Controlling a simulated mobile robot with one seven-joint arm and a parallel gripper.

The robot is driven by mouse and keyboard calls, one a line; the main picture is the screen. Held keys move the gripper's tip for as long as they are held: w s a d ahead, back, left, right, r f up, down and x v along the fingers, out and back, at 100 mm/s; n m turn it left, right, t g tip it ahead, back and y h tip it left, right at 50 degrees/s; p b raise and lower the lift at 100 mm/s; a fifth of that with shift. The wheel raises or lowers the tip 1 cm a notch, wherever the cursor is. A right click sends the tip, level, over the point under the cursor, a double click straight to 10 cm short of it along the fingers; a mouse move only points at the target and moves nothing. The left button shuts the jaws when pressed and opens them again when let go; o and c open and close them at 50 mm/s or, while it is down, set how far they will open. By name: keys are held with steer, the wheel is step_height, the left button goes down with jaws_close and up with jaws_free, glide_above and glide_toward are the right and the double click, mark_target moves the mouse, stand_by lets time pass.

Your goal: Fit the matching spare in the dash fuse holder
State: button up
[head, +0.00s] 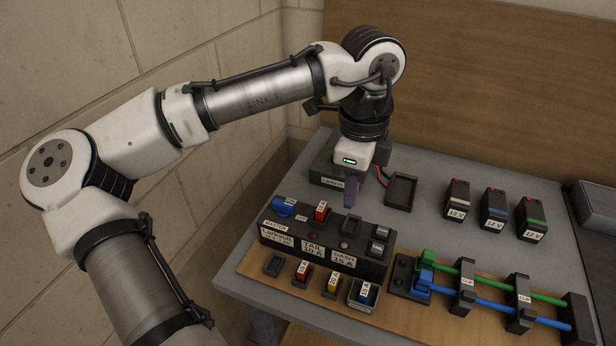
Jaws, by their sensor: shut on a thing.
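My gripper (352,187) points down above the back edge of the black fuse panel (375,270). It is shut on a small bluish-purple piece (351,195), apparently a fuse, though its label and the fingertips are hard to make out. The dash holder (346,243), above the "DASH 15 A" label, looks empty. The tail holder has a red fuse (321,211). In front of the panel are an empty dark slot (273,266), a red spare (303,270), a yellow spare (332,284) and a light-rimmed tray (374,301) with a blue fuse (364,292).
A green box (325,174) stands behind my gripper. Three 12 V batteries (494,213) stand at the back right. Green and blue rods (490,307) run through black clips at the front right.

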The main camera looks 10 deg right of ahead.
steer(key=f+b, duration=0.4)
steer(key=d+f+b, duration=0.1)
steer(key=b, duration=0.1)
steer(key=shift+s+f, duration=0.1)
steer(key=shift+f, duration=0.3)
steer(key=shift+a, duration=0.1)
steer(key=shift+r+p, duration=0.1)
steer(key=shift+p, duration=0.75)
stand_by(0.7)
steer(key=shift+f+b, duration=0.3)
steer(key=shift+f, duration=0.35)
stand_by(0.4)
steer(key=o, duration=0.6)
steer(key=shift+o, duration=0.2)
steer(key=shift+r, duration=0.1)
